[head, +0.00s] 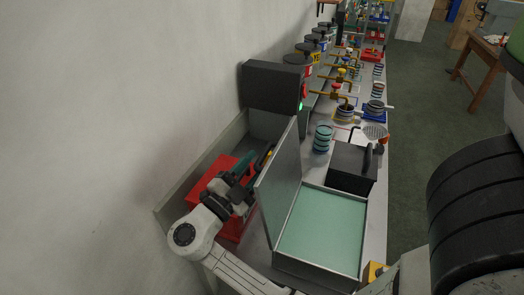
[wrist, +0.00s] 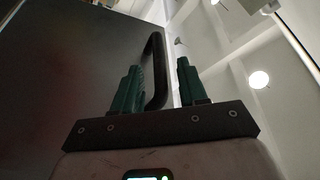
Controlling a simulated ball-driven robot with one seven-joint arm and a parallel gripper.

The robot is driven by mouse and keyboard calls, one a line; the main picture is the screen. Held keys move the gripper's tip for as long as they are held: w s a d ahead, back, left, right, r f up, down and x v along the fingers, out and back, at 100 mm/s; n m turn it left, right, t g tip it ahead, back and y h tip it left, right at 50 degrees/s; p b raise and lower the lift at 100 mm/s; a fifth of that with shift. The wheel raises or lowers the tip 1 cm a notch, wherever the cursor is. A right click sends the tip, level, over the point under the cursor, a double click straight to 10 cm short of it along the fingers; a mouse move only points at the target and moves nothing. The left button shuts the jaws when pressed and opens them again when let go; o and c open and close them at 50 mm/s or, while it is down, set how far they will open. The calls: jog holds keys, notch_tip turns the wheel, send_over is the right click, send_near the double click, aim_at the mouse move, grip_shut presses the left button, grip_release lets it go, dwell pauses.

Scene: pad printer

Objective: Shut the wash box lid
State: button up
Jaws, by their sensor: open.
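The wash box (head: 318,274) is an open metal box with a pale green inside, at the front of the bench. Its lid (head: 279,184) stands nearly upright along the box's left side. My gripper (head: 256,159) is on the lid's left, outer side, partly hidden by the lid in the head view. In the wrist view, my gripper (wrist: 158,66) has its two green fingers apart. The lid's dark outer face (wrist: 70,70) fills the left there, and its black bar handle (wrist: 158,60) shows between the fingers. I cannot tell whether the fingers touch the handle.
A closed dark box with a handle (head: 350,165) stands just behind the wash box. A dark machine housing (head: 268,88) and a wall are close on the left. Several ink cups and tools fill the bench behind.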

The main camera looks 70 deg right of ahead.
aim_at(262, 156)
jog(key=shift+p+x, duration=0.45)
jog(key=shift+x, duration=1.1)
grip_shut()
